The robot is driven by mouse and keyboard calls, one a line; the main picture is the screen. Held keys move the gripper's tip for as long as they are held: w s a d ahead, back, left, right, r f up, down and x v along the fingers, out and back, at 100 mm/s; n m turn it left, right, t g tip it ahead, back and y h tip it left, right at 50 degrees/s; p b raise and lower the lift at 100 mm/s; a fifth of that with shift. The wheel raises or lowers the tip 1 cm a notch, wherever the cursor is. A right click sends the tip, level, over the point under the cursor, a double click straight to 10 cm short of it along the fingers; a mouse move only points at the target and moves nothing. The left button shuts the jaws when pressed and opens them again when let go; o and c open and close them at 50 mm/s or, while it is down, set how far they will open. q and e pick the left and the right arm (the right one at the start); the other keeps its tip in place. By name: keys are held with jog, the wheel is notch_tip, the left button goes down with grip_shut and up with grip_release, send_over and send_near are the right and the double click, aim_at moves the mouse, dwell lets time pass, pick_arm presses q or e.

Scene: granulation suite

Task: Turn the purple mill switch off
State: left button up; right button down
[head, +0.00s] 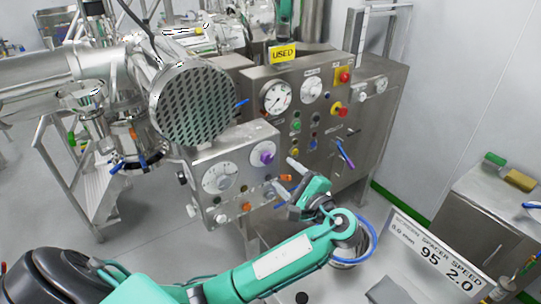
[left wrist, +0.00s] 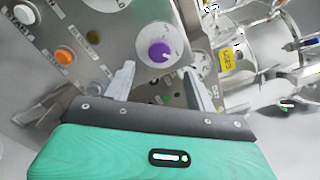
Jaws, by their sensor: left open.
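The purple mill switch (head: 266,158) is a round knob on a white dial, on the right of the front steel control box (head: 235,142). In the left wrist view the purple knob (left wrist: 160,53) shows a small pale mark on its face, but I cannot tell which setting it points to. My left gripper (head: 287,177) is just right of and below the knob in the head view. In the left wrist view the open gripper (left wrist: 157,75) has the knob beyond its fingertips, between them in the picture, apparently apart from it. My right gripper is out of view.
Another large white dial (head: 219,178) sits left on the same box, with small buttons and an orange knob below. Behind stands a taller panel with gauges, a red button (head: 344,76) and a yellow "USED" sign (head: 283,54). A perforated round plate (head: 192,103) hangs close above the box.

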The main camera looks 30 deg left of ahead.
aim_at(269, 160)
pick_arm(q)
jog(key=p+x, duration=0.2)
jog(key=x, duration=0.4)
jog(key=shift+a+r, duration=0.15)
jog(key=shift+a, duration=0.05)
jog(key=shift+p+x, duration=0.45)
jog(key=shift+x, duration=0.35)
jog(key=shift+c, duration=0.5)
jog(key=c, duration=0.9)
jog(key=shift+f, duration=0.25)
